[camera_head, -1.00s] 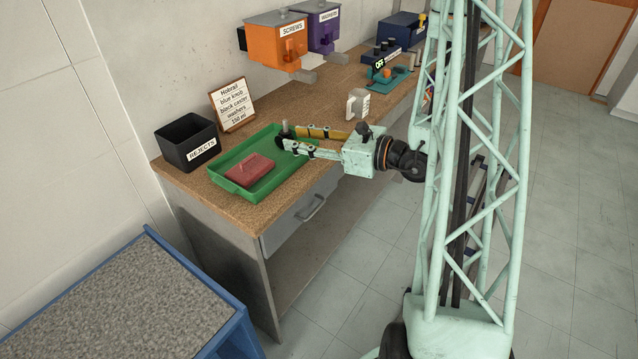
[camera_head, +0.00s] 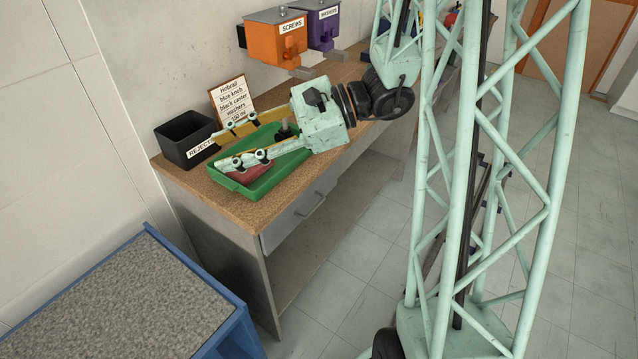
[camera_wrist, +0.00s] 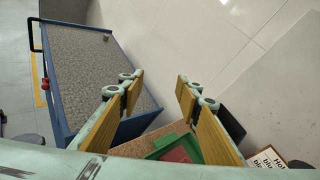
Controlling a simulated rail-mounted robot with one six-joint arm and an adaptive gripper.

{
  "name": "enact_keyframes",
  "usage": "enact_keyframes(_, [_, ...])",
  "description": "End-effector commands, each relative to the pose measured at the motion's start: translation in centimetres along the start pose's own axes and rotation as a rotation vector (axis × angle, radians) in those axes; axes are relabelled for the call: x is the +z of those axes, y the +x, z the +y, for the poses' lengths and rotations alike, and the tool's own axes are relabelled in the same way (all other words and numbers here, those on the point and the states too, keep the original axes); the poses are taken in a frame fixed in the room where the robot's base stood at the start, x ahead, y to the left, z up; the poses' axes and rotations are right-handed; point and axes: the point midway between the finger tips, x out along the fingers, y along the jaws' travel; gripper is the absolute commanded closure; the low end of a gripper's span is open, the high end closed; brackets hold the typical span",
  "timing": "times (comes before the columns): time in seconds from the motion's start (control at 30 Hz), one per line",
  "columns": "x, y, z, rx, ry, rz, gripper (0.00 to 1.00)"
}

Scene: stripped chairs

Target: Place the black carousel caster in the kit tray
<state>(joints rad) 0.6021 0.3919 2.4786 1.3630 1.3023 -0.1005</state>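The black caster (camera_head: 285,130) stands stem up in the far right part of the green kit tray (camera_head: 250,195), partly framed by my gripper's arms. My gripper (camera_head: 222,152) is open and empty, reaching over the tray with its fingers spread towards the reject bin. In the wrist view the two yellow finger pads (camera_wrist: 160,77) are wide apart with nothing between them. The tray (camera_wrist: 160,150) shows at the bottom there; the caster cannot be made out in that view. A red piece (camera_head: 248,174) lies in the tray, partly behind a finger.
A black rejects bin (camera_head: 182,142) stands left of the tray, close to one fingertip. An order card (camera_head: 232,98) stands behind. Orange screws (camera_head: 276,40) and purple washers (camera_head: 318,22) dispensers hang on the wall. A blue-framed grey-topped bench (camera_head: 115,300) is at the front left.

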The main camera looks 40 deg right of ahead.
Motion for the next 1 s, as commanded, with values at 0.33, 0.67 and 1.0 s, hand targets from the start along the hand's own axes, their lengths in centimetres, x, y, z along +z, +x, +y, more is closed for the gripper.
enact_keyframes(0.33, [4.9, 1.0, 6.1, 0.207, -0.185, 0.045, 0.69])
enact_keyframes(0.67, [7.9, 0.6, 11.6, 0.388, -0.366, 0.1, 0.69])
enact_keyframes(1.0, [9.6, -1.1, 16.4, 0.557, -0.562, 0.173, 0.69])
